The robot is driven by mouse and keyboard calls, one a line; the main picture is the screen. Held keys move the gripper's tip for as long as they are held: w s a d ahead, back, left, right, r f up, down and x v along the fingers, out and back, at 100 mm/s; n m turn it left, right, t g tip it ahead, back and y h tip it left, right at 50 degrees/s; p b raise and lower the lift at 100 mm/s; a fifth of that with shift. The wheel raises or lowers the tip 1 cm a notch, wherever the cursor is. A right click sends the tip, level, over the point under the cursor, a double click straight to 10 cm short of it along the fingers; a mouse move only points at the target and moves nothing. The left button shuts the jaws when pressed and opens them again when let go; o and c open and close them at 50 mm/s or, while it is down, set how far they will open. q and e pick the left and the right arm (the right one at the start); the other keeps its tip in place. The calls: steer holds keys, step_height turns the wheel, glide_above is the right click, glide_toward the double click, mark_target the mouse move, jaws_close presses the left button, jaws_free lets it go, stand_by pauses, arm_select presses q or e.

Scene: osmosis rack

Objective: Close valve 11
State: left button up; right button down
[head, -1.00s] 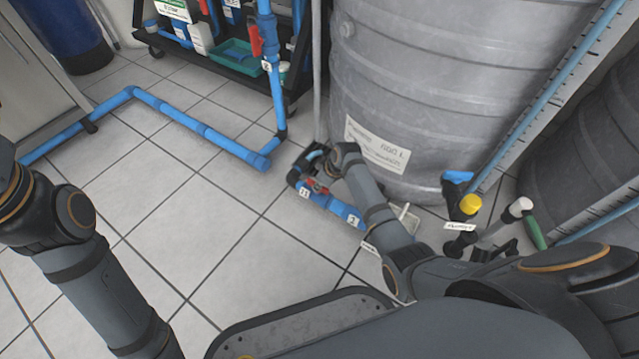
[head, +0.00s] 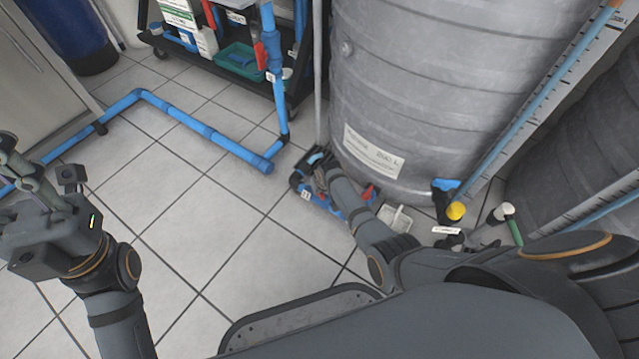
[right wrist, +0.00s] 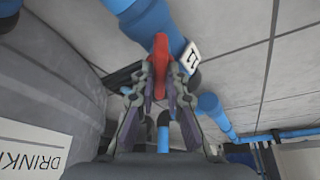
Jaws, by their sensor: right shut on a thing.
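The red handle of valve 11 (right wrist: 160,66) stands between the fingers of my right gripper (right wrist: 161,78) in the right wrist view. The gripper is shut on it. The white tag "11" (right wrist: 190,58) hangs on the blue pipe just beside the handle. In the head view my right gripper (head: 320,172) is down at the low blue pipe by the grey tank, and my arm partly hides the handle there. A white tag (head: 305,195) shows beside it. My left gripper (head: 35,185) is at the left edge, over the floor, away from the valve; its fingers are unclear.
A large grey tank (head: 430,90) stands right behind the valve. A blue floor pipe (head: 190,125) runs to its left, and a dark cart (head: 225,70) stands behind. A yellow-capped fitting (head: 455,211) is to the right. The tiled floor in the middle is clear.

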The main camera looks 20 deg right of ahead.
steer(key=m+h, duration=0.1)
steer(key=m, duration=0.2)
steer(key=shift+a+p, duration=0.2)
steer(key=shift+p, duration=0.1)
steer(key=m+h, duration=0.1)
steer(key=m, duration=0.1)
steer(key=shift+m+b, duration=0.3)
steer(key=shift+b, duration=0.05)
steer(key=m+g+h+b, duration=0.1)
steer(key=m, duration=0.2)
steer(key=shift+w+a+f+b, duration=0.1)
steer(key=shift+f+b, duration=0.05)
steer(key=shift+b, duration=0.25)
steer(key=shift+m+g+h+b, duration=0.3)
steer(key=shift+m+h+b, duration=0.3)
steer(key=shift+m, duration=0.7)
steer(key=c, duration=1.4)
jaws_free()
